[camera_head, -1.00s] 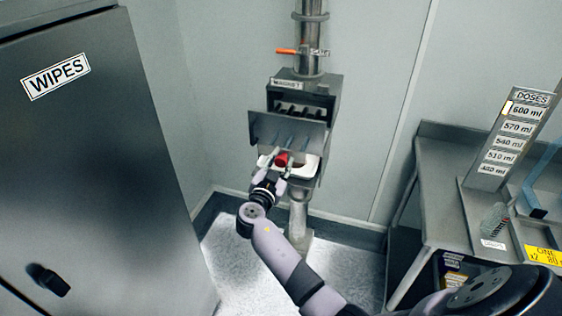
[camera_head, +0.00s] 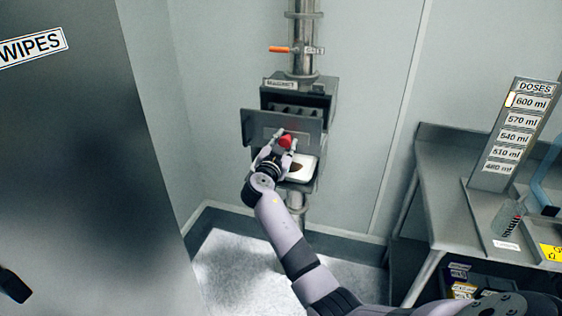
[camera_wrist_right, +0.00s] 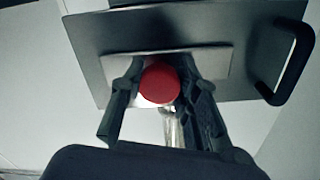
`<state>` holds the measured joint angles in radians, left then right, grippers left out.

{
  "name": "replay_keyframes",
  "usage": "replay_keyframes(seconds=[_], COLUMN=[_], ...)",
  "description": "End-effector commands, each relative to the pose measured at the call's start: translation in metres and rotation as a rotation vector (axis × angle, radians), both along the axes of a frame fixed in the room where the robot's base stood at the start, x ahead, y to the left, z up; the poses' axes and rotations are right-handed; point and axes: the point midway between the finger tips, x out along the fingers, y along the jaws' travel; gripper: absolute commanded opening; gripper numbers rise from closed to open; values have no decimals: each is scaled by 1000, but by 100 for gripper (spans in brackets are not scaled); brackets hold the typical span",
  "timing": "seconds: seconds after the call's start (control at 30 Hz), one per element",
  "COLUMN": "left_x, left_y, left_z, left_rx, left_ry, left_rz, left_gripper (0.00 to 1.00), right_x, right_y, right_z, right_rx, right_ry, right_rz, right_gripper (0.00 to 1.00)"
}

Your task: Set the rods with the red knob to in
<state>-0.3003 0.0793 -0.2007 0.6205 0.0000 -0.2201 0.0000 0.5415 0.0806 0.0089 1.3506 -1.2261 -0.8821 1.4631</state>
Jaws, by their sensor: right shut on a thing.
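The red knob (camera_head: 286,141) sits close against the grey front plate (camera_head: 256,127) of the rod unit on the metal housing (camera_head: 325,102). No rod length shows between knob and plate in the head view. My right gripper (camera_head: 281,145) has its fingers on both sides of the knob and is shut on it. In the right wrist view the red knob (camera_wrist_right: 160,82) lies between my two fingers, in front of a small bright plate. The wide dark plate behind has a black handle (camera_wrist_right: 296,58) at the right.
A white tray (camera_head: 307,162) with a dark patch sits below the plate. An orange-handled valve (camera_head: 279,49) is on the pipe above. A grey cabinet (camera_head: 90,150) stands left, and a metal bench (camera_head: 430,165) with a doses board (camera_head: 517,128) stands right.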

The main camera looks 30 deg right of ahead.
Motion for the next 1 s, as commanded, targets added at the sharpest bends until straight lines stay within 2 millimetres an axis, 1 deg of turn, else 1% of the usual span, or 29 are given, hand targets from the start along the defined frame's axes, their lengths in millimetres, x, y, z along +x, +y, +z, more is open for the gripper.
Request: replay_keyframes(seconds=[0.03,0.07,0.4,0.43,0.73,1.0], left_x=[0,0,1,1,1,0], left_y=[0,0,0,0,0,2], left_z=[-6,-7,-5,-5,-6,-6], left_rx=[0,0,0,0,0,2], left_ry=[0,0,-1,-1,0,1], left_rz=[0,0,1,1,1,1], left_gripper=[0,0,0,0,0,0], right_x=[2,3,4,4,4,3], right_y=[-3,-4,-5,-5,-5,-4], right_z=[-3,-2,1,1,1,0], right_rx=[-1,0,1,1,1,1], right_ry=[-1,0,1,1,1,1], right_rz=[0,0,0,0,0,2], right_gripper=[0,0,0,30,50,50])
